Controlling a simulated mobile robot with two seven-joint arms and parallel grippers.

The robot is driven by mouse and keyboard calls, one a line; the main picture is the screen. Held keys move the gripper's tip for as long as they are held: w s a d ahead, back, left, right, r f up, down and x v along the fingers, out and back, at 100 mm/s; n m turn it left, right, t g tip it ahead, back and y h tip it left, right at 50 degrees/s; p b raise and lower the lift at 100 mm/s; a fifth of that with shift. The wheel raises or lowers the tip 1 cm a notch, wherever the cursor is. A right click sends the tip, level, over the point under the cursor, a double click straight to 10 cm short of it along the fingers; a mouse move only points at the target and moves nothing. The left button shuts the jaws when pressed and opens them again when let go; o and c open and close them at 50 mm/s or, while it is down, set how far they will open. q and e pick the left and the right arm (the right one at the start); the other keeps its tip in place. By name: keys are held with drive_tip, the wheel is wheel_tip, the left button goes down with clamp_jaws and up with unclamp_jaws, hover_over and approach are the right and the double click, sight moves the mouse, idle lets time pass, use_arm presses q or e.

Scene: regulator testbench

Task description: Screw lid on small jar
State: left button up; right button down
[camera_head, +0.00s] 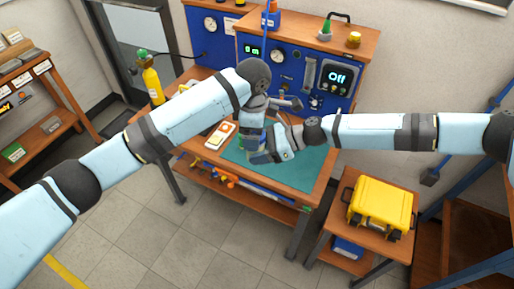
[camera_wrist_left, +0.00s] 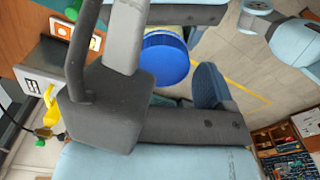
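A round blue lid (camera_wrist_left: 165,60) shows in the left wrist view, between the spread fingers of my left gripper (camera_wrist_left: 170,58). A narrow gap shows between the lid and the right-hand finger, and I see no firm contact. In the head view my left gripper (camera_head: 254,133) points down over the teal mat, and my right gripper (camera_head: 268,157) is close beside it. I cannot make out the small jar for certain in either view. The right gripper's fingers are too small to read.
The teal mat (camera_head: 290,172) lies on the wooden bench, with a white and orange device (camera_head: 219,136) at its left. The blue test panel (camera_head: 300,75) stands behind. A yellow gas bottle (camera_head: 152,82) stands left and a yellow case (camera_head: 383,204) right. The mat's right part is clear.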

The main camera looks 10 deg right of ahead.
use_arm(q)
drive_tip(key=shift+r, duration=2.3)
drive_tip(key=o, duration=0.4)
drive_tip(key=shift+r, duration=0.1)
wheel_tip(320, 180, up, 12)
drive_tip(key=shift+f, duration=0.25)
